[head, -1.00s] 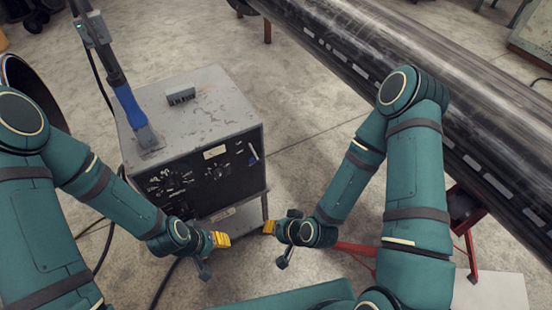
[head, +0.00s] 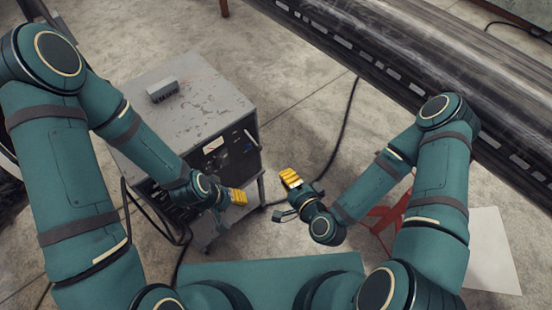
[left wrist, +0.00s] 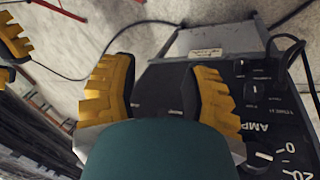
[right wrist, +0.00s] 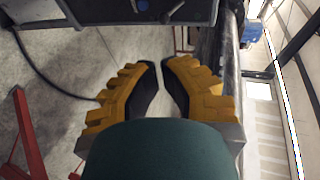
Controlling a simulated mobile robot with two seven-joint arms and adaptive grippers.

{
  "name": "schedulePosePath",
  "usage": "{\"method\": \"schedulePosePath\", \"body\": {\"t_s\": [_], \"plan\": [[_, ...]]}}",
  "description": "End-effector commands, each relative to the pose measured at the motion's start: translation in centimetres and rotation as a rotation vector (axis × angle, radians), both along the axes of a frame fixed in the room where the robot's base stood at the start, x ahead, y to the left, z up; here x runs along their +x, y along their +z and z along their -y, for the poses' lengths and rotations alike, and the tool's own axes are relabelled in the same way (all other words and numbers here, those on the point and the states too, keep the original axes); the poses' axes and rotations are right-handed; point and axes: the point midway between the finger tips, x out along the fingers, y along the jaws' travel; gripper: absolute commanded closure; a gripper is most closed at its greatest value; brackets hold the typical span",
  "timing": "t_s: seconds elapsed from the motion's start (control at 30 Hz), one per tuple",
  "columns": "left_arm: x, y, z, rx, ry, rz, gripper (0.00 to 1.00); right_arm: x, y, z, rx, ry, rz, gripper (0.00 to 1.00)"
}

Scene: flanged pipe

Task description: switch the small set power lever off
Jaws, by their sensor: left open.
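The grey set (head: 190,110) with a black front panel (head: 232,150) stands left of centre in the head view. A small pale lever (head: 251,137) shows at the panel's right end; I cannot tell its on or off position. My left gripper (head: 238,197) is open and empty in front of the panel. In the left wrist view its fingers are wide apart, with the panel's knobs and switches (left wrist: 262,90) to their right. My right gripper (head: 291,180) is to the right of the set, apart from it. Its fingertips are close together with a narrow gap and nothing between them.
A large dark pipe (head: 400,60) runs across the upper right. A red stand (head: 385,220) and a pale plate (head: 492,250) are at the right. Black cables lie on the floor beside the set. Concrete floor (head: 300,110) is clear between set and pipe.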

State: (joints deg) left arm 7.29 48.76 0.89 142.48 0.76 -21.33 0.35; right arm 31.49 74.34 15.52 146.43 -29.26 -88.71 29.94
Motion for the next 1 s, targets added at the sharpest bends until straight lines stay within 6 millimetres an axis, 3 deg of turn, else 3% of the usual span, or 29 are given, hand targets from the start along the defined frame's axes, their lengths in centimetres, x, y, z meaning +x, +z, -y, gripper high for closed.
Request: {"method": "schedulePosePath", "body": {"t_s": [0.67, 1.0], "plan": [[-1.6, -7.6, 0.3, -0.008, -0.032, -0.037, 0.53, 4.2, -2.1, -1.9, -0.002, 0.003, 0.002, 1.0], [-1.4, -7.8, 0.3, -0.007, -0.031, -0.032, 0.53, 9.8, -3.8, -4.5, -0.002, 0.003, 0.001, 1.0]]}}
